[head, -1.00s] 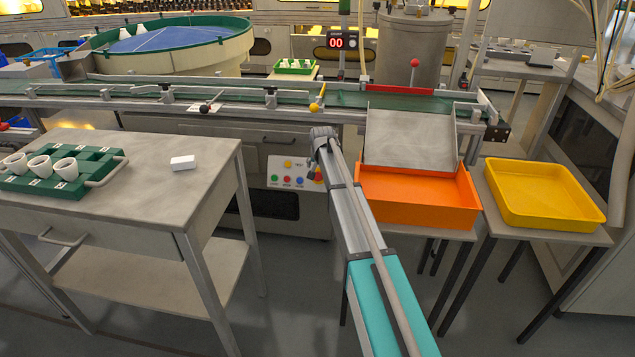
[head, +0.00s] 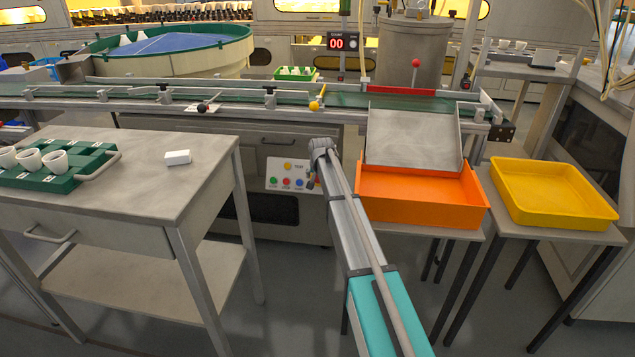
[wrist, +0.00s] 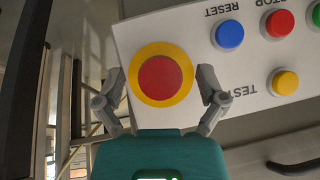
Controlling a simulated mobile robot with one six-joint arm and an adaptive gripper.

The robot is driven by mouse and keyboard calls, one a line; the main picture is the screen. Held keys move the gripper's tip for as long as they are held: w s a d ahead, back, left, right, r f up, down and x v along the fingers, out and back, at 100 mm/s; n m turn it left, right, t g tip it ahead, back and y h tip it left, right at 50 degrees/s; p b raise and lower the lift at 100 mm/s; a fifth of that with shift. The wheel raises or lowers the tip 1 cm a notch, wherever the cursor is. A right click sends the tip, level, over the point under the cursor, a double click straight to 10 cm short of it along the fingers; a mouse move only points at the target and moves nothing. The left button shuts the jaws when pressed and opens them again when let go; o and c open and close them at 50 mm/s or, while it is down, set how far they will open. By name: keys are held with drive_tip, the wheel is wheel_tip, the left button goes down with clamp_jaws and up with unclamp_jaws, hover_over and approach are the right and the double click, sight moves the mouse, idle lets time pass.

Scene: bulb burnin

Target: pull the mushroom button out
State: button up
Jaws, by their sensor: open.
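The red mushroom button (wrist: 158,82) with its yellow ring sits on a white control panel (wrist: 193,62) in the wrist view. My gripper (wrist: 160,77) is open, one finger on each side of the button. The fingers stand around the ring's edges; whether they touch it I cannot tell. In the head view my gripper (head: 311,182) is at the right end of the panel (head: 287,167), and my arm hides the mushroom button there.
In the wrist view a blue RESET button (wrist: 229,35), a red button (wrist: 279,23) and a yellow TEST button (wrist: 284,82) lie right of the mushroom button. An orange bin (head: 420,208) stands right of my arm, a table (head: 150,215) to the left.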

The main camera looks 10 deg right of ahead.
idle(0.3)
clamp_jaws()
drive_tip(key=shift+s+a+r+p, duration=0.15)
drive_tip(key=shift+s+r+p, duration=0.25)
drive_tip(key=shift+s, duration=0.15)
drive_tip(key=shift+f, duration=0.15)
unclamp_jaws()
drive_tip(key=shift+w, duration=0.15)
